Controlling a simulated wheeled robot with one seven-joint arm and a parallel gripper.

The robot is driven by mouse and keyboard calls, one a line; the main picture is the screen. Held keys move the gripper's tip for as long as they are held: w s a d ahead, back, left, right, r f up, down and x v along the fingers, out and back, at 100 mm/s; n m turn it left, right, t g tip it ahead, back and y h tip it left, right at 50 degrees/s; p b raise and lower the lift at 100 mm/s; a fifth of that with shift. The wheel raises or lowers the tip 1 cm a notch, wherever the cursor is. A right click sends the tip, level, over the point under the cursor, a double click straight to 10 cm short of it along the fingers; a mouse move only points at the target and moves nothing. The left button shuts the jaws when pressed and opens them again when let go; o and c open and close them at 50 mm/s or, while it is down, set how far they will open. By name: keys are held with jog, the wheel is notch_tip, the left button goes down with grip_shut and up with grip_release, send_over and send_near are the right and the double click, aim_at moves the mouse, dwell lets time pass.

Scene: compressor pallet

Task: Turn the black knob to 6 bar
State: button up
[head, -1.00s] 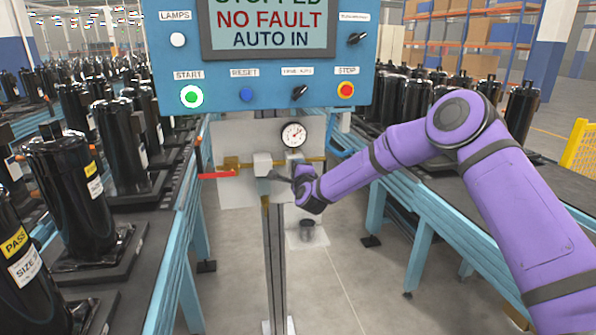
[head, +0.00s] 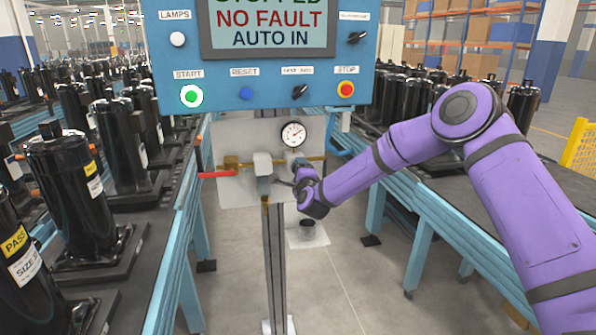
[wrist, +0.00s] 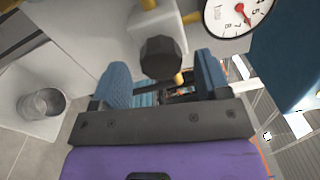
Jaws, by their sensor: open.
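The black knob (wrist: 160,57) is below the white regulator body (wrist: 148,25) in the wrist view. My gripper (wrist: 163,84) is open, with one blue finger on each side of the knob's line. The knob appears just beyond the fingertips, and I see no contact. The pressure gauge (wrist: 232,14) has a red needle on the side between 5 and 7; the exact reading is unclear. In the head view the gauge (head: 293,134) sits above the regulator (head: 263,165), with my gripper (head: 283,181) to its right. The knob cannot be made out there.
A blue control panel (head: 265,85) hangs above the regulator. A red lever (head: 217,174) sticks out to the left. A grey cup (wrist: 41,103) stands below.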

jog(key=v, duration=0.8)
jog(key=shift+s, duration=0.15)
